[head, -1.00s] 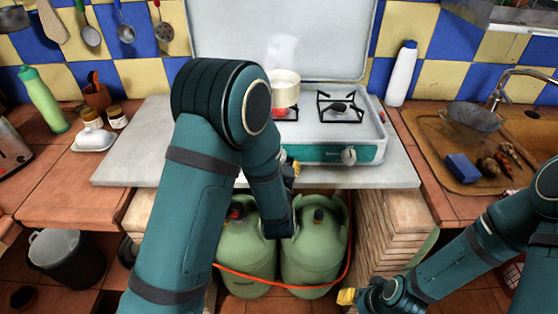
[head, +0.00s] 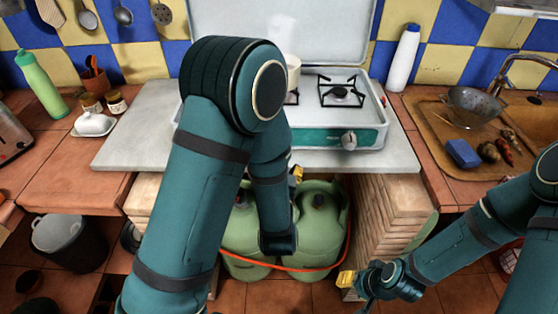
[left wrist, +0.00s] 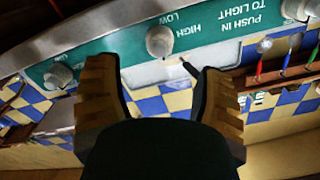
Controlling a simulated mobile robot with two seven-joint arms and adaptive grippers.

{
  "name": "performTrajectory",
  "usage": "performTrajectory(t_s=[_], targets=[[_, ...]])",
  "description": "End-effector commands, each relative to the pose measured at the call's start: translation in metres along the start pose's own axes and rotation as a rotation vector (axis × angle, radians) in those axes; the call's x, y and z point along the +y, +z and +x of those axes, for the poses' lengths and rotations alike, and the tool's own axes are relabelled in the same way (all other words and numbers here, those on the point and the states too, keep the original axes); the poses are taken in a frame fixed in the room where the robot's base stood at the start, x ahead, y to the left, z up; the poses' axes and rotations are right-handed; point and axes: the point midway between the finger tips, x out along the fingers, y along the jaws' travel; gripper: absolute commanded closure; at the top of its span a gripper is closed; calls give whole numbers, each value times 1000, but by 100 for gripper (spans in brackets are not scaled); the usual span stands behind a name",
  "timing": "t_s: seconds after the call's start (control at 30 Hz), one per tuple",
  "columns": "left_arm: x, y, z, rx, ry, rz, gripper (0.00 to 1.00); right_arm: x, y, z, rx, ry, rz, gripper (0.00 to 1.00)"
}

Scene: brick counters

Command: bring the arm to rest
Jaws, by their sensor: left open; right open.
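My left arm (head: 195,180) crosses the middle of the head view, its elbow raised in front of the stove. My left gripper (left wrist: 157,72) is open and empty in the left wrist view, its two fingers spread below the stove's teal front panel. A round knob (left wrist: 160,41) shows beyond the gap between them, apart from both fingers as far as I can see. In the head view this gripper is mostly hidden behind the forearm; only a yellow bit shows. My right gripper (head: 347,279) is open with nothing seen in it, low at the right, near the stacked slabs.
The camping stove (head: 335,135) stands on a grey slab (head: 120,150), with a pot (head: 293,70) partly hidden by my arm. Green gas bottles (head: 320,220) with an orange hose (head: 305,269) stand below. A wooden tray (head: 425,120) and a white bottle (head: 403,58) are at the right.

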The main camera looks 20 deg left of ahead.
Motion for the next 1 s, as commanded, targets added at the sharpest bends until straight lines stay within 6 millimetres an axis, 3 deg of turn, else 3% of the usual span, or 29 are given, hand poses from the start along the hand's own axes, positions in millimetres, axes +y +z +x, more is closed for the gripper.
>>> performTrajectory(t_s=[0.37,0.47,0.57,0.73,0.9,1.0], targets=[[0,1,1,-3,2,-2,31,0,0,0,0,0,0,53],[4,11,2,-43,31,-23,31,0,0,0,0,0,0,53],[17,39,1,-155,110,-83,31,0,0,0,0,0,0,53],[54,108,-20,-477,314,-252,31,0,0,0,0,0,0,53],[85,162,-69,-835,506,-411,31,0,0,0,0,0,0,53],[96,182,-102,-1029,595,-481,31,0,0,0,0,0,0,53]])
